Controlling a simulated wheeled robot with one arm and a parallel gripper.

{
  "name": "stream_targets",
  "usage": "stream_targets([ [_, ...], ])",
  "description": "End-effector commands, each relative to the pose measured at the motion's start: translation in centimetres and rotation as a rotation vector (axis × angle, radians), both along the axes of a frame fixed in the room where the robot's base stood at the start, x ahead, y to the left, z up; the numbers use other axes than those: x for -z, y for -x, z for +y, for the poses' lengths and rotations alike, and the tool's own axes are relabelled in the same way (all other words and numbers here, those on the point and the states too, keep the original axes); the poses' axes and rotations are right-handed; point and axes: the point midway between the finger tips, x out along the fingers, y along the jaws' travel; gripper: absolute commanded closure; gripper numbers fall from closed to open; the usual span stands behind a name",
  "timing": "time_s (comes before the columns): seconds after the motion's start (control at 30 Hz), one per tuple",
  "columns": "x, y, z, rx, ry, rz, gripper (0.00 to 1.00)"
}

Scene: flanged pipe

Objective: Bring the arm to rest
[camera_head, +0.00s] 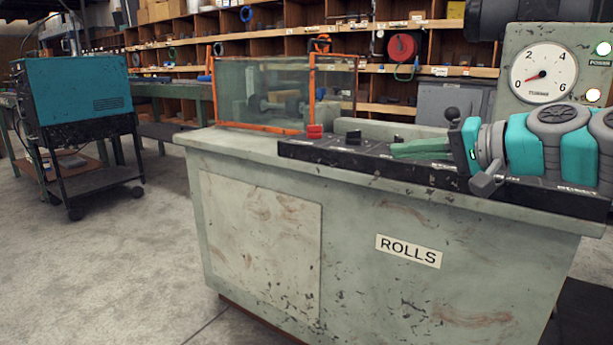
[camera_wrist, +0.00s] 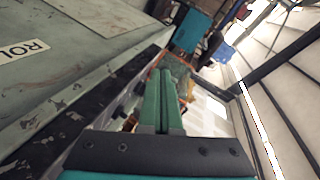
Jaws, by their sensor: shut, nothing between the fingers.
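My gripper (camera_head: 422,148) is in the head view at the right, reaching left over the black control strip on top of the machine marked ROLLS. Its green fingers are together with nothing between them. In the wrist view, the two green fingers (camera_wrist: 162,102) lie side by side and point toward the far end of the machine. My teal and grey arm comes in from the right edge of the head view. The fingers hide part of the control strip behind them.
The pale green ROLLS machine (camera_head: 258,245) fills the middle. On it are a red button (camera_head: 314,131), dark knobs, an orange-framed clear guard (camera_head: 262,95) and a gauge panel (camera_head: 543,72). A teal cabinet on a cart (camera_head: 82,95) stands left. The floor at left front is clear.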

Motion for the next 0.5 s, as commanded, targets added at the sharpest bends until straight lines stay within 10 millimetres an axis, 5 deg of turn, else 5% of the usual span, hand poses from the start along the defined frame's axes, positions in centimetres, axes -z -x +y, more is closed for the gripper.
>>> stream_targets([
  [0.1,3.4,3.8,6.6,-0.117,0.188,0.085,1.0],
  [0.23,9.3,9.1,11.2,-0.23,0.408,0.206,1.0],
  [0.37,15.9,15.0,12.3,-0.308,0.626,0.354,1.0],
  [0.5,22.3,21.9,10.2,-0.362,0.839,0.539,1.0],
])
